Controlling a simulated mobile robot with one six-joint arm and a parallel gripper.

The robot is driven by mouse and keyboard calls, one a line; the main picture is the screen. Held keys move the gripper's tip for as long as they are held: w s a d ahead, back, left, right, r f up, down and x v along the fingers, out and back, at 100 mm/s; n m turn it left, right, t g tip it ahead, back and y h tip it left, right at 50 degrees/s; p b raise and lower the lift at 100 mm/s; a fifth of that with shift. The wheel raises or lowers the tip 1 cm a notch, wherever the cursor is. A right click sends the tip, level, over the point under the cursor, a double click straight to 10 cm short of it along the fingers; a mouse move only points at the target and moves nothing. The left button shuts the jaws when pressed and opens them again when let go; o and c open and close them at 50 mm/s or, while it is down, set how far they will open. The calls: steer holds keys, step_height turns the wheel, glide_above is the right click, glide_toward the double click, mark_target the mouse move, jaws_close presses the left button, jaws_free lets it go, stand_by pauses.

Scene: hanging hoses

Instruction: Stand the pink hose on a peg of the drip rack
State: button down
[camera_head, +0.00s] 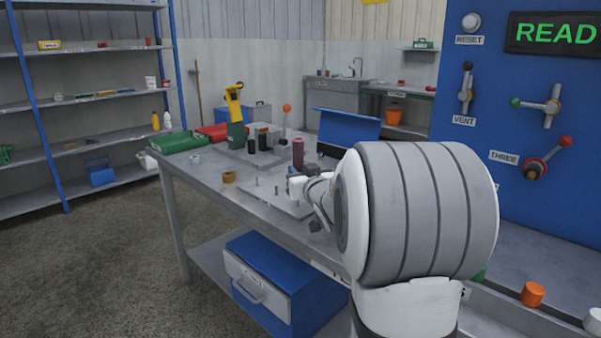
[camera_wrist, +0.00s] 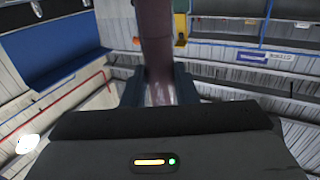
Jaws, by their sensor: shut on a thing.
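The pink hose (camera_head: 298,153) is a dull dark-pink tube, upright above the workbench in the head view. In the wrist view the hose (camera_wrist: 156,40) rises between the two dark fingers of my gripper (camera_wrist: 158,88), which is shut on it. My gripper (camera_head: 299,184) is partly hidden by my own arm in the head view. A flat grey plate with thin upright pegs, seemingly the drip rack (camera_head: 262,199), lies on the bench at and left of my gripper. Its right part is hidden by my arm. I cannot tell the hose's lower end from the rack.
Dark cylinders (camera_head: 263,140) stand behind on the bench, near a yellow-and-green tool (camera_head: 235,110). A tan ring (camera_head: 228,177) lies left of the rack. A blue open-lidded box (camera_head: 348,127) stands behind right. Red and green cases (camera_head: 175,142) lie at the far left end.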

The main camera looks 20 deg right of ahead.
mark_target(297, 143)
steer(key=shift+f+b, duration=0.95)
steer(key=shift+f, duration=0.15)
steer(key=c, duration=1.5)
jaws_free()
steer(key=o, duration=0.4)
steer(key=shift+f, duration=0.1)
step_height(297, 143, up, 11)
steer(key=p, duration=0.4)
steer(key=shift+f, duration=0.2)
steer(key=shift+r, duration=0.1)
